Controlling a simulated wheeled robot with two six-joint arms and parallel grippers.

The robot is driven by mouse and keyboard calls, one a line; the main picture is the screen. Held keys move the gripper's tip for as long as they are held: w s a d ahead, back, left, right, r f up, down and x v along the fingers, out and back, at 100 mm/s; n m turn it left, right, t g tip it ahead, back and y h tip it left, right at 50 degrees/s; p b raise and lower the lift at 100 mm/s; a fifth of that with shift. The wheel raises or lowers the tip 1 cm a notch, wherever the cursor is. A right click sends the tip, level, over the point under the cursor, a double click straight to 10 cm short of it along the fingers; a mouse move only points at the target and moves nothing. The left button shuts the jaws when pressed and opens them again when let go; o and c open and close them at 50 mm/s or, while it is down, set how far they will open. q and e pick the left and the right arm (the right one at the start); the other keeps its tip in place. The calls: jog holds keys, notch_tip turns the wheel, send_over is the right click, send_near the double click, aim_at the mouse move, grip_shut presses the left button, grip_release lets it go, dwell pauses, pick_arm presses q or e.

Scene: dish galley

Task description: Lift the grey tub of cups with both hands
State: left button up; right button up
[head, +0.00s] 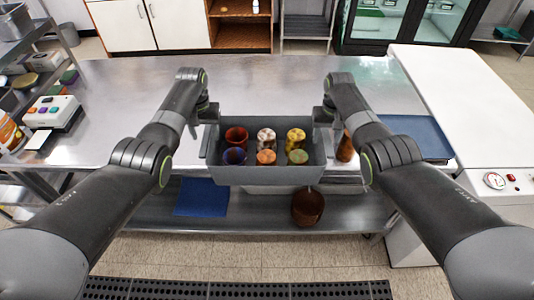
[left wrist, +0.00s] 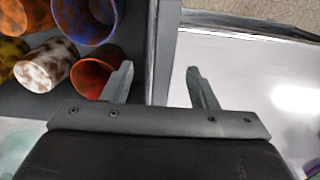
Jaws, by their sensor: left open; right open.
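The grey tub (head: 265,176) stands at the front edge of the steel counter, holding several upright cups: red (head: 236,137), blue (head: 234,156), white-brown (head: 266,138), orange (head: 266,157), yellow (head: 296,138) and green (head: 298,156). My left gripper (head: 210,128) is open at the tub's left end. In the left wrist view its fingers (left wrist: 160,85) lie either side of the tub's end wall (left wrist: 164,45), one on the cup side, one outside; I cannot tell how deep. My right gripper (head: 322,122) is open at the right end; its fingertips are hard to make out.
A brown item (head: 345,147) stands close to the tub's right end. A blue tray (head: 416,136) lies farther right, and a button box (head: 52,113) stands at the left. The steel counter (head: 265,80) behind the tub is clear. A brown pot (head: 308,208) sits on the lower shelf.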

pick_arm(q)
jog(key=shift+s+f, duration=0.1)
jog(key=shift+f, duration=0.65)
pick_arm(e)
jog(key=shift+s+f, duration=0.1)
jog(key=shift+f, duration=0.7)
pick_arm(q)
jog(key=shift+c, duration=0.4)
pick_arm(e)
jog(key=shift+c, duration=0.4)
pick_arm(q)
grip_shut()
pick_arm(e)
grip_shut()
